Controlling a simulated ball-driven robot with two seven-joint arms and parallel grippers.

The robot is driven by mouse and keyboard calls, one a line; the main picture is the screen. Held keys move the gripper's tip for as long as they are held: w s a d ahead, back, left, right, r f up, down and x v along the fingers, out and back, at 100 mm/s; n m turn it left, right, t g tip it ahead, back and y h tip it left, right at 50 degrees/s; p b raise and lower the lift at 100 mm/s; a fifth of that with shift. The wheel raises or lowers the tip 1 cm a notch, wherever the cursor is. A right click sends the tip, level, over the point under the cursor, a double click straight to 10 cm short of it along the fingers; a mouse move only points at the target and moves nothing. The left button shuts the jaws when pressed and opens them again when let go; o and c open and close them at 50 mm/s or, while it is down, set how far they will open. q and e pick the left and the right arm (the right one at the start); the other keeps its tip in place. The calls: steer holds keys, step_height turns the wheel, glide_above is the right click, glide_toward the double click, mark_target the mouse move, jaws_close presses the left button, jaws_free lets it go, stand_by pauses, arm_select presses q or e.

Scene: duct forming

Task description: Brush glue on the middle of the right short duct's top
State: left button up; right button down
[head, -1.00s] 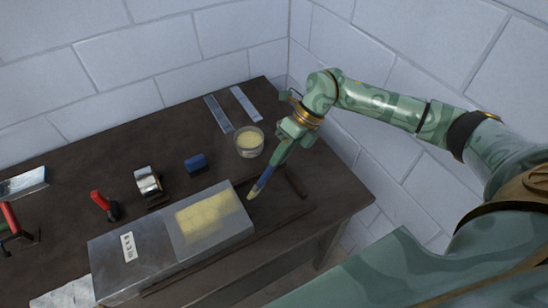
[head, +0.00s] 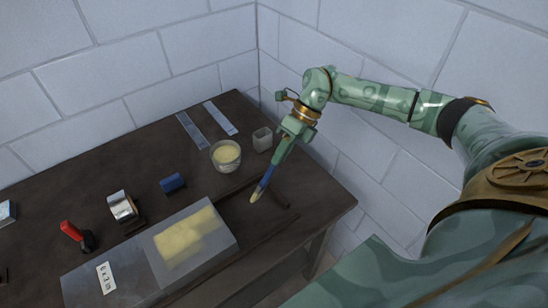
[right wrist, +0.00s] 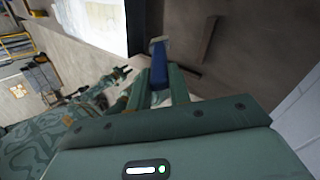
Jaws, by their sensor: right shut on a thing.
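Two grey ducts stand end to end along the table's front edge. The right short duct (head: 222,232) has a yellow glue patch (head: 185,234) across the middle of its top. The left duct (head: 88,288) bears a white label. My right gripper (head: 277,166) is shut on a blue-handled brush (head: 264,184), whose pale tip points down just right of the right duct, apart from it. The brush also shows between the fingers in the right wrist view (right wrist: 159,66). A tub of glue (head: 226,155) stands behind the brush.
On the dark table (head: 150,165) are a blue block (head: 172,183), a tape roll (head: 123,206), a red-handled tool (head: 71,230), two metal strips (head: 220,118) and a small grey container (head: 262,139). A dark bar lies near the brush. Walls close off the back and right.

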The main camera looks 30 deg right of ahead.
steer(key=d+b, duration=0.2)
steer(key=d, duration=0.5)
stand_by(0.5)
steer(key=shift+w, duration=0.1)
step_height(320, 180, up, 6)
steer(key=p, duration=0.4)
steer(key=shift+f, duration=0.1)
step_height(320, 180, up, 3)
steer(key=p, duration=0.2)
steer(key=shift+p, duration=0.4)
